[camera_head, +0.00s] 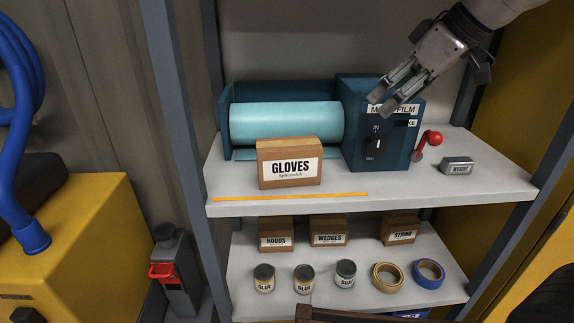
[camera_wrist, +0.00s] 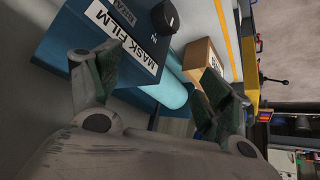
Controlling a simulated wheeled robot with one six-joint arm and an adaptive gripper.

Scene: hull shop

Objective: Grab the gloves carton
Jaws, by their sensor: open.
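The gloves carton (camera_head: 289,164) is a brown box with a white label reading GLOVES. It stands upright on the upper shelf in the head view, in front of a light-blue film roll. In the wrist view the carton (camera_wrist: 203,60) shows beyond the roll, near the right finger. My gripper (camera_head: 387,103) is open and empty. In the head view it appears up and to the right of the carton, over the front of the dark-blue mask film dispenser. In the wrist view its two fingers (camera_wrist: 160,88) are spread, with the dispenser and roll behind them.
The mask film dispenser (camera_head: 345,150) has a dial and a red-knobbed lever (camera_head: 432,138). A grey weight (camera_head: 458,166) lies at right. An orange strip (camera_head: 290,197) runs along the shelf front. The lower shelf holds cartons, cans and tape rolls (camera_head: 388,277). Grey posts (camera_head: 176,110) flank the shelves.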

